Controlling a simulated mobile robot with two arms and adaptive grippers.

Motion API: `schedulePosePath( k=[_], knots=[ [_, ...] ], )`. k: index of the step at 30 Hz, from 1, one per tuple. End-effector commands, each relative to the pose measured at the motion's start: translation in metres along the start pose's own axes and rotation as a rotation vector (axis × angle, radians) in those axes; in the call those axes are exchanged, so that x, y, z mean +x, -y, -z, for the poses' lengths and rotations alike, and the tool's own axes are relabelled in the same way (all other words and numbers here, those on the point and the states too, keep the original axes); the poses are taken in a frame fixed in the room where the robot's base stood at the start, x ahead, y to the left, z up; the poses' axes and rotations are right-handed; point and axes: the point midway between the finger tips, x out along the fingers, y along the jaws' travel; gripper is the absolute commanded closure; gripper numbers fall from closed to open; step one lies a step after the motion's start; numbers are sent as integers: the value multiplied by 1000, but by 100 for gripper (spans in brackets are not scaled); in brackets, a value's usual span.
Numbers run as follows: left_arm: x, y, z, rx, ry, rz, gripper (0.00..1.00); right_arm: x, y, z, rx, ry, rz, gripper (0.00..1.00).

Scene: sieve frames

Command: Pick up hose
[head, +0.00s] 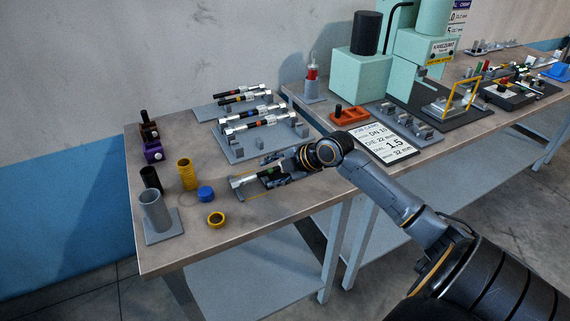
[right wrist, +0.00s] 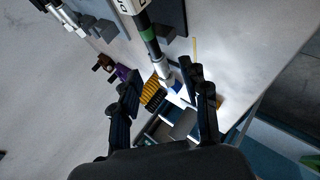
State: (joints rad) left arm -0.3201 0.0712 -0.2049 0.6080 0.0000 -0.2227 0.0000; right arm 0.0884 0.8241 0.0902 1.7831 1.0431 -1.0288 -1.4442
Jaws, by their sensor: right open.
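A hose (head: 260,176) with a black body, a green band and silver end fittings lies near the front of the near table, on a low grey fixture with a yellow outline. My right gripper (head: 283,167) is low over its right part and hides some of it. In the right wrist view the hose (right wrist: 151,42) runs down from the top edge, and its silver end appears between the fingers of the open right gripper (right wrist: 164,76). I cannot tell whether a finger touches it. My left gripper is not in view.
Several similar hoses (head: 253,107) rest on grey racks behind. At left stand a yellow ribbed cylinder (head: 187,174), a grey cup (head: 154,212), a blue cap (head: 206,193) and a yellow ring (head: 216,219). A job card (head: 385,144) and a green machine (head: 362,80) are at right.

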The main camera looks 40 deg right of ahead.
Motion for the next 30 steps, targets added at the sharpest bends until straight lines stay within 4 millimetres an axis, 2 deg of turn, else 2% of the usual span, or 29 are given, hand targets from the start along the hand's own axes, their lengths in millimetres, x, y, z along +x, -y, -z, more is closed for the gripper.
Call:
schedulePosePath(
  k=[5,9,15,22,23,27,29,30],
  knots=[
    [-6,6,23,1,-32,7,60,11,-3,1,2,-2,0,55],
    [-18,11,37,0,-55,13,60,31,-7,2,4,-3,0,55],
    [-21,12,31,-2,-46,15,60,54,-5,0,0,0,0,55],
    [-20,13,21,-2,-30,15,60,56,-4,0,-3,2,0,55],
    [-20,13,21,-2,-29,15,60,56,-4,0,-2,2,0,57],
    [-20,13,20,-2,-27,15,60,56,-4,0,-2,2,0,85],
    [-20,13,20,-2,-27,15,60,56,-4,0,-2,2,0,97],
    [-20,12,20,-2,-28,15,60,56,-4,0,-2,2,1,100]
  ],
)
